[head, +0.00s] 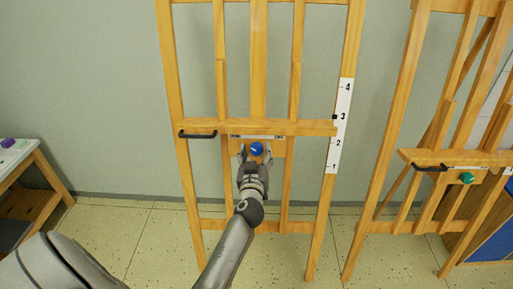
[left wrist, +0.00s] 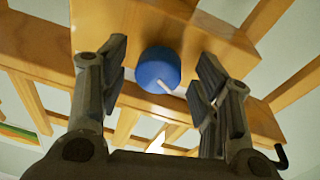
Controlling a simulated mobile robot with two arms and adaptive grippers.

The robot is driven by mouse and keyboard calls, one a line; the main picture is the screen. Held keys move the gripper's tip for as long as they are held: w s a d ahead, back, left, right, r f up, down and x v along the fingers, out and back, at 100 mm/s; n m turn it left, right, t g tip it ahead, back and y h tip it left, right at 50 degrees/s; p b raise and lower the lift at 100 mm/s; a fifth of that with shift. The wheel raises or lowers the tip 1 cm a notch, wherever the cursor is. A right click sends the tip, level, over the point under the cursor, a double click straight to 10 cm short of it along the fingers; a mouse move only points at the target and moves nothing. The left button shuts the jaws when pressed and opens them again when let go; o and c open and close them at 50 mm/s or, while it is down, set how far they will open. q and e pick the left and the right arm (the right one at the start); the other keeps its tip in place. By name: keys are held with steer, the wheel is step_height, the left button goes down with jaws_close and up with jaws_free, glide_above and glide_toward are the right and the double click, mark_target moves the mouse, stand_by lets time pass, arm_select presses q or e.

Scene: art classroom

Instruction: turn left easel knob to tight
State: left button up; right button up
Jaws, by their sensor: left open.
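The left easel (head: 172,75) is a wooden frame that stands against the wall. Its blue round knob (head: 257,149) sits on a wooden block below the crossbar. In the left wrist view the blue knob (left wrist: 158,70) has a white pointer line toward the lower right. My left gripper (head: 256,156) is at the knob, with one finger on each side. In the left wrist view the fingers of my left gripper (left wrist: 160,85) are spread, with gaps between them and the knob. My right gripper is not in view.
A black handle (head: 198,134) is on the crossbar's left end, and a numbered scale strip (head: 340,125) is on the right post. A second easel (head: 390,140) with a green knob (head: 466,178) stands at right. A table (head: 28,150) is at far left.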

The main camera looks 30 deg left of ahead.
arm_select(q)
steer(key=shift+s+d, duration=0.1)
steer(key=shift+c, duration=1.3)
steer(key=c, duration=0.8)
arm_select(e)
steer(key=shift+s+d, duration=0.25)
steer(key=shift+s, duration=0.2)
